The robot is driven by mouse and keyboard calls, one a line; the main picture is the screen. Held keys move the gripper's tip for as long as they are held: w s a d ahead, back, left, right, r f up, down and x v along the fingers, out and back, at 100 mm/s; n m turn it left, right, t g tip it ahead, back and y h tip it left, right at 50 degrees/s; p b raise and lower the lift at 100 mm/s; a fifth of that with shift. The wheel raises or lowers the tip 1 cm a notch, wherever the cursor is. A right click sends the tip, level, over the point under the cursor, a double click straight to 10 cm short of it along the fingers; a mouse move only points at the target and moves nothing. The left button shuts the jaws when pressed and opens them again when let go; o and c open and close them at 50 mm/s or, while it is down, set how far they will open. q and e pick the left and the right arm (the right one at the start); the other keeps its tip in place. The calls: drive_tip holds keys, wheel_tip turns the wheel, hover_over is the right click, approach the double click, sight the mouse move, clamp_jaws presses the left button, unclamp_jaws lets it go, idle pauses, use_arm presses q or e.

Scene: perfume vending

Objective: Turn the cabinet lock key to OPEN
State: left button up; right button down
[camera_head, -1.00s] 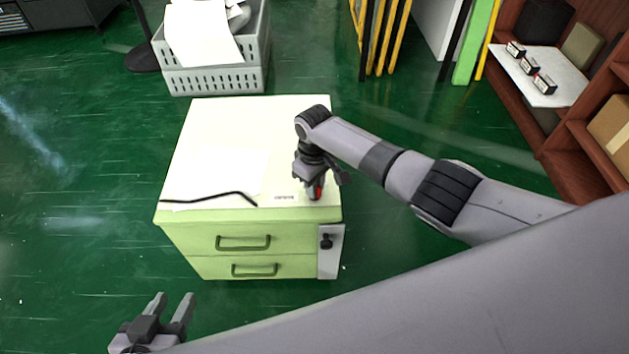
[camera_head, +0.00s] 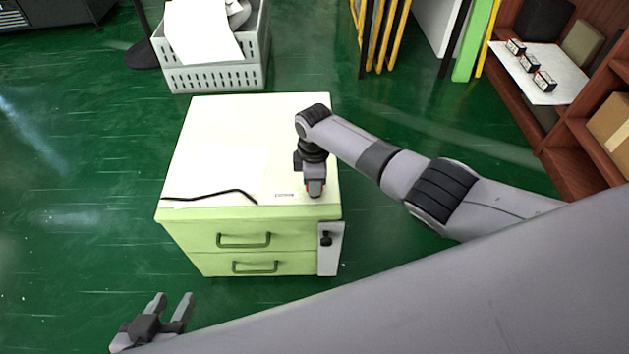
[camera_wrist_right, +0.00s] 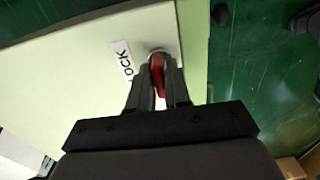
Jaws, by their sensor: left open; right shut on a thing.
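The light green cabinet (camera_head: 230,130) stands on the floor with two drawers in its front. A red lock key (camera_wrist_right: 158,76) sits at the top's front right corner. In the wrist view it is between the fingers of my right gripper (camera_wrist_right: 158,72), which is shut on it. In the head view my right gripper (camera_head: 315,190) points down over this corner and hides most of the key. A white label (camera_wrist_right: 123,61) reading "LOCK" lies beside the key. No OPEN mark is readable. My left gripper (camera_head: 173,303) is open and empty, in front of the cabinet.
A black cord (camera_head: 210,195) and a white sheet (camera_head: 225,172) lie on the cabinet top. A plate with a black knob (camera_head: 326,239) is on its front right. A grey crate (camera_head: 215,77) stands behind. Shelves with small boxes are at the right.

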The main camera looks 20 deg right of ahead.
idle(0.5)
use_arm(q)
drive_tip(key=shift+r, duration=0.1)
use_arm(e)
drive_tip(key=c, duration=1.2)
unclamp_jaws()
drive_tip(key=shift+o, duration=0.2)
drive_tip(key=shift+r, duration=0.3)
wheel_tip(320, 180, up, 2)
drive_tip(key=shift+r+p, duration=0.15)
drive_tip(key=shift+p, duration=0.75)
wheel_tip(320, 180, up, 4)
drive_tip(key=shift+f+p, duration=0.2)
drive_tip(key=shift+p, duration=0.6)
drive_tip(key=shift+r, duration=0.35)
use_arm(q)
drive_tip(key=shift+s+a+f+n+g+y, duration=0.2)
drive_tip(key=shift+s+a+f, duration=0.1)
drive_tip(key=shift+s+a, duration=0.25)
drive_tip(key=shift+s+a+f+n+g+y, duration=0.2)
drive_tip(key=shift+s+a+f, duration=0.15)
drive_tip(key=shift+a, duration=0.35)
drive_tip(key=shift+w+r, duration=0.15)
use_arm(e)
drive_tip(key=shift+a+f, duration=0.1)
